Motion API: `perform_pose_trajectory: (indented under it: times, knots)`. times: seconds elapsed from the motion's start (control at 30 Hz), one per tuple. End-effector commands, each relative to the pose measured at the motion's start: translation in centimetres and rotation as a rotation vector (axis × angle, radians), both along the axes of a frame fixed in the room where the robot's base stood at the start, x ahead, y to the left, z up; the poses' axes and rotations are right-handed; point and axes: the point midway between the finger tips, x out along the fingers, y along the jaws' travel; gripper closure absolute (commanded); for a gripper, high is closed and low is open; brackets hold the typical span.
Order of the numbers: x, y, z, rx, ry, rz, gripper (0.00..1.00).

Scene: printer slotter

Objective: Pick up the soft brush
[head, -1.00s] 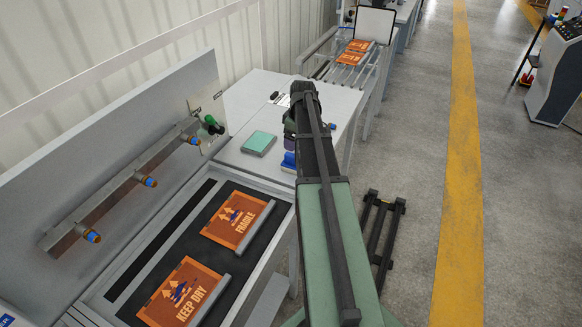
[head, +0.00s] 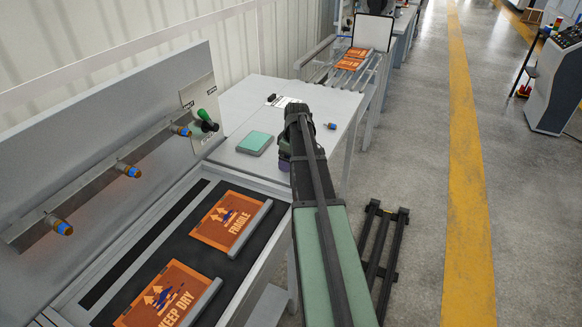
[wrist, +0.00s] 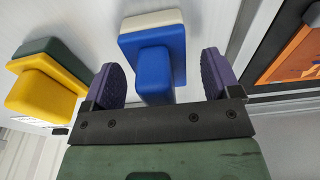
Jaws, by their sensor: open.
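In the wrist view a blue-handled brush (wrist: 153,62) with a cream-white base lies on the light table, its blue grip pointing toward me. A second one, a yellow-handled brush (wrist: 45,88) with a dark green base, lies to its left. I cannot tell from their looks alone which is the soft brush. My gripper (wrist: 163,80) is open, its two purple fingers on either side of the blue handle, with gaps visible.
Two orange printed sheets, FRAGILE (head: 222,220) and KEEP DRY (head: 165,297), lie on the dark bed, beside a wall-mounted rail (head: 100,190) with blue-tipped nozzles.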

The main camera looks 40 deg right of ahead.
Motion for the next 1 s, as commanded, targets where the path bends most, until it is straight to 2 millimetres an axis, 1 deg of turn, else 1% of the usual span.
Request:
perform_pose_trajectory:
  times: [0.03, 0.3, 0.37, 0.6, 0.77, 0.87, 0.97, 1.0]
  knots:
    - [0.0, 0.0, 0.1, 0.000, 0.000, 0.000, 0.22]
    - [0.0, 0.0, 0.1, 0.000, 0.000, 0.000, 0.63]
    - [0.0, 0.0, 0.1, 0.000, 0.000, 0.000, 0.72]
    - [0.0, 0.0, 0.2, 0.000, 0.000, 0.000, 0.72]
    - [0.0, 0.0, 1.1, 0.000, 0.000, 0.000, 0.72]
    - [0.0, 0.0, 2.4, 0.000, 0.000, 0.000, 0.72]
    - [0.0, 0.0, 4.6, 0.000, 0.000, 0.000, 0.72]
    - [0.0, 0.0, 5.7, 0.000, 0.000, 0.000, 0.72]
